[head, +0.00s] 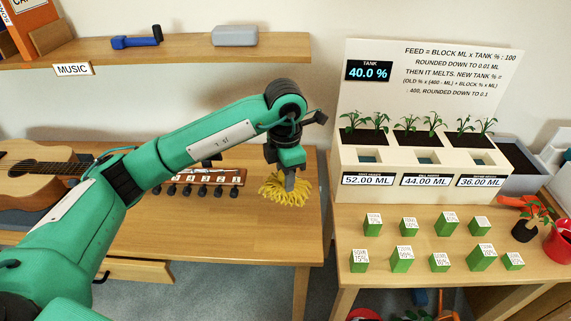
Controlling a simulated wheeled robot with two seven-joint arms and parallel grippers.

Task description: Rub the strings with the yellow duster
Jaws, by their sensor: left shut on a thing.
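My left gripper (290,180) points down over the right end of the wooden table and is shut on the yellow duster (284,194). The duster is a fluffy yellow bundle, and I cannot tell whether it touches the table top. An acoustic guitar (25,185) lies at the far left of the same table, partly cut off by the picture edge. Its strings are too fine to make out clearly, and its neck runs right toward my left arm, which hides part of it. The duster is well to the right of the guitar. My right gripper is not in view.
A rack with several numbered dark pegs (205,190) lies between guitar and duster, partly behind my arm. A shelf marked MUSIC (180,50) hangs above. On the right table stand a planter (415,155), several green blocks (408,228) and a red pot (560,243).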

